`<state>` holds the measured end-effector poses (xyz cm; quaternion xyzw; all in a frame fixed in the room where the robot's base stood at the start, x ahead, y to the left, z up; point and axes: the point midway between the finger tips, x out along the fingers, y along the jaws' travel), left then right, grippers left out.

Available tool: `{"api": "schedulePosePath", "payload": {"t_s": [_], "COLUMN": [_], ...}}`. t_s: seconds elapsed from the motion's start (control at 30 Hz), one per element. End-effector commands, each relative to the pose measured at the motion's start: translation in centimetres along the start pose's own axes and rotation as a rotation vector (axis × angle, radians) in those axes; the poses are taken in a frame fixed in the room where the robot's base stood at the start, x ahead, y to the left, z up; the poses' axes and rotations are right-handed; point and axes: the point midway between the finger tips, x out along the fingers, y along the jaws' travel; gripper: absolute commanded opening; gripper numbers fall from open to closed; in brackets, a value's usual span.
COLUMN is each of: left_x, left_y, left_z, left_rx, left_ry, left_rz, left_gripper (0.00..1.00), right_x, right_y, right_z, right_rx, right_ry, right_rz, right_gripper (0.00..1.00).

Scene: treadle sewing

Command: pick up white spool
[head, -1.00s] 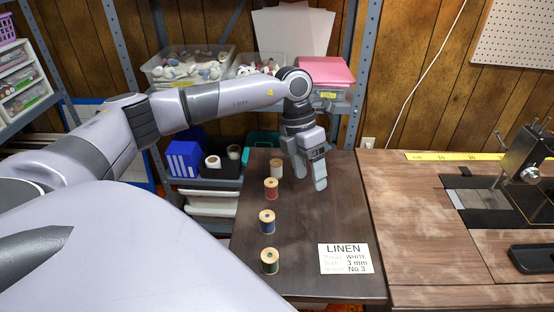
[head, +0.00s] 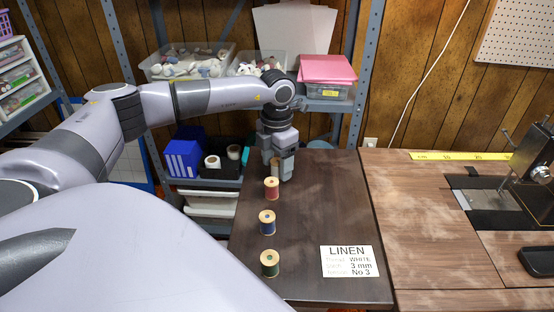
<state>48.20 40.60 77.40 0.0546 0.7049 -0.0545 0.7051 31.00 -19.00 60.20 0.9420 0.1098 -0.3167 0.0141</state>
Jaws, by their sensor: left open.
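The white spool (head: 275,168) stands at the far end of the dark side table (head: 325,205), mostly hidden by my left gripper (head: 278,168). My left gripper points down at the spool, with its fingers open and seeming to lie on either side of it. I cannot tell whether they touch it. A red spool (head: 272,189), a blue spool (head: 267,222) and a green spool (head: 270,263) stand in a row nearer to me. My right gripper is not in view.
The wooden sewing table (head: 430,220) with the sewing machine (head: 536,160) adjoins on the right. Shelves with bins (head: 190,65) and a pink stack (head: 327,68) stand behind.

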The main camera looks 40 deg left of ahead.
Motion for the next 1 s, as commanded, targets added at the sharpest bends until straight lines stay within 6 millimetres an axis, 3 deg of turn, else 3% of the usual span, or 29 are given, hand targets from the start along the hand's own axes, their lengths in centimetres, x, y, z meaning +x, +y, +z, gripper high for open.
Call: {"api": "schedulePosePath", "payload": {"t_s": [0.13, 0.3, 0.73, 1.0], "left_x": [0.0, 0.0, -0.7, -4.7], "left_y": [0.0, 0.0, 0.0, -0.1], "left_z": [0.0, 0.0, 0.0, 0.1], "left_rx": [0.001, 0.001, 0.001, 0.001], "left_ry": [0.0, 0.001, 0.0, -0.004], "left_rz": [0.0, 0.0, 0.0, -0.001], "left_gripper": [0.6, 0.05, 0.04, 0.04], "right_x": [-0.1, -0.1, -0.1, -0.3], "right_y": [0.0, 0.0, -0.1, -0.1], "right_z": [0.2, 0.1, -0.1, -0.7], "right_rx": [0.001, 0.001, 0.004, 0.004], "right_ry": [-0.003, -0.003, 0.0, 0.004], "right_rz": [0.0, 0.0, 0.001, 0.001], "right_gripper": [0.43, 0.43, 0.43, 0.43]}}
